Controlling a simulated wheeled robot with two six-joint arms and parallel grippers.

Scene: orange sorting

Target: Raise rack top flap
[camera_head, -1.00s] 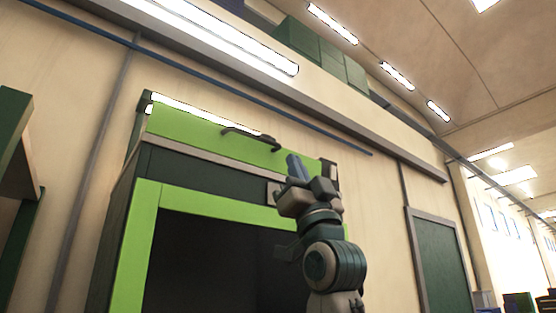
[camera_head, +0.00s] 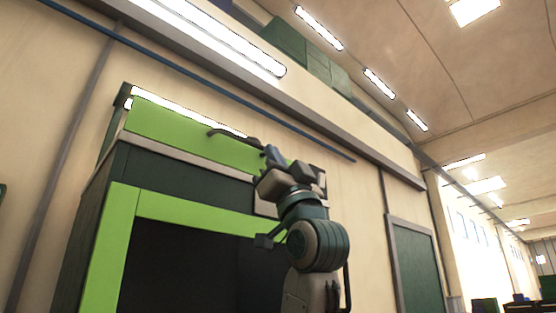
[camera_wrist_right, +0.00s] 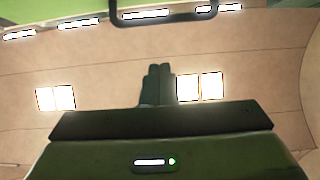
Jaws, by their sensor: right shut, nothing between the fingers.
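The rack's top flap (camera_head: 185,132) is a bright green panel across the top of the dark rack, with a dark bar handle (camera_head: 226,134) on it. My right gripper (camera_head: 272,156) is shut and empty, with its fingers pointing up near the handle's right end. In the right wrist view the shut fingers (camera_wrist_right: 157,84) show below the handle (camera_wrist_right: 165,21), with a gap between them in the picture. A green strip of the flap (camera_wrist_right: 45,10) runs along the top edge there. Whether the gripper touches the flap is unclear. My left gripper is out of view.
The rack's green front frame (camera_head: 200,210) surrounds a dark opening below the flap. A blue rail (camera_head: 310,142) runs along the wall behind. A dark green door (camera_head: 413,265) stands to the right. The space above the flap looks clear.

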